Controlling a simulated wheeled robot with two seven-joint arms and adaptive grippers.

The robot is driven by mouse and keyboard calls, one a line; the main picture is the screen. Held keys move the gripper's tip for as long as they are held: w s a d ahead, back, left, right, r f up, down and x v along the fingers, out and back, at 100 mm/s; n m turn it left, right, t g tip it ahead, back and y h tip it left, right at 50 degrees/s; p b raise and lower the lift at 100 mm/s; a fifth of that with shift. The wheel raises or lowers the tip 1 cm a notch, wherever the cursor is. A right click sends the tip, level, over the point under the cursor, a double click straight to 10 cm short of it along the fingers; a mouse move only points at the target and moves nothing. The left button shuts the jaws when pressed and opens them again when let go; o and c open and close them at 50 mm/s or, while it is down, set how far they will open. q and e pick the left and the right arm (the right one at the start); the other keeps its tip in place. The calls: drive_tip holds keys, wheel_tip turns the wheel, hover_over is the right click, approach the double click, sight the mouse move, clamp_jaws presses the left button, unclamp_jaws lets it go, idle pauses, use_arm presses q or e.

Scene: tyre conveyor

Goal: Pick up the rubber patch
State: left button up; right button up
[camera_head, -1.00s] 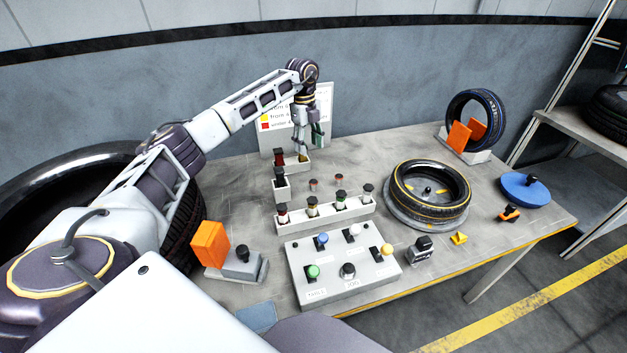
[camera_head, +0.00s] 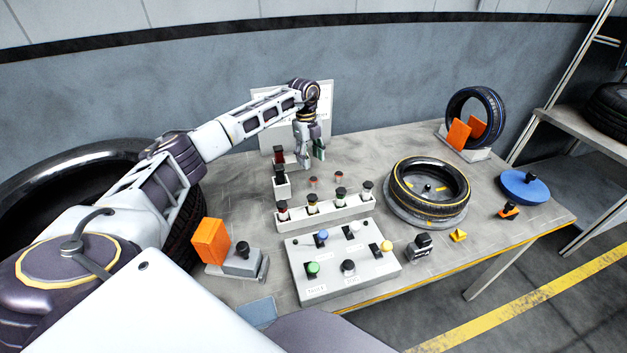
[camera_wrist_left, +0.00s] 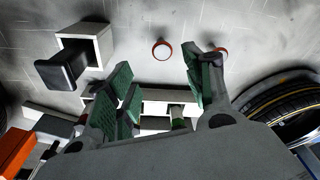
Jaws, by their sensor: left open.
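I cannot tell for sure which thing is the rubber patch. Two small red-topped pieces, a left one (camera_head: 313,181) and a right one (camera_head: 338,178), stand on the table behind the long white rack (camera_head: 330,213). In the left wrist view they show as red-rimmed discs, one between the fingers (camera_wrist_left: 162,50) and one partly behind the right finger (camera_wrist_left: 222,49). A flat blue-grey square (camera_head: 262,312) lies at the front table edge. My left gripper (camera_head: 311,156) points down, open, behind the rack; its green-padded fingers (camera_wrist_left: 160,88) hold nothing visible. My right gripper is not in view.
Small white holders with dark-handled pieces (camera_head: 282,186) stand close beside the left gripper. A button panel (camera_head: 345,272) lies in front of the rack. A tyre (camera_head: 430,190) lies at right, another (camera_head: 476,115) stands behind. A blue disc (camera_head: 524,187) is far right.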

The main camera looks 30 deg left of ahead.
sight(313, 178)
use_arm(q)
drive_tip(key=shift+d+f, duration=0.2)
drive_tip(key=shift+f, duration=1)
use_arm(e)
drive_tip(key=shift+d+r, duration=0.1)
drive_tip(key=shift+d, duration=0.7)
use_arm(q)
drive_tip(key=shift+d+f, duration=0.15)
drive_tip(key=shift+f, duration=1.1)
drive_tip(key=shift+d+f, duration=0.15)
drive_tip(key=shift+f, duration=1.1)
use_arm(e)
drive_tip(key=shift+a+r, duration=0.1)
drive_tip(key=shift+a, duration=0.05)
use_arm(q)
drive_tip(key=shift+f, duration=0.1)
use_arm(e)
drive_tip(key=shift+a, duration=0.1)
use_arm(q)
drive_tip(key=shift+f, duration=0.15)
use_arm(e)
drive_tip(key=shift+a, duration=0.85)
drive_tip(key=shift+d, duration=0.1)
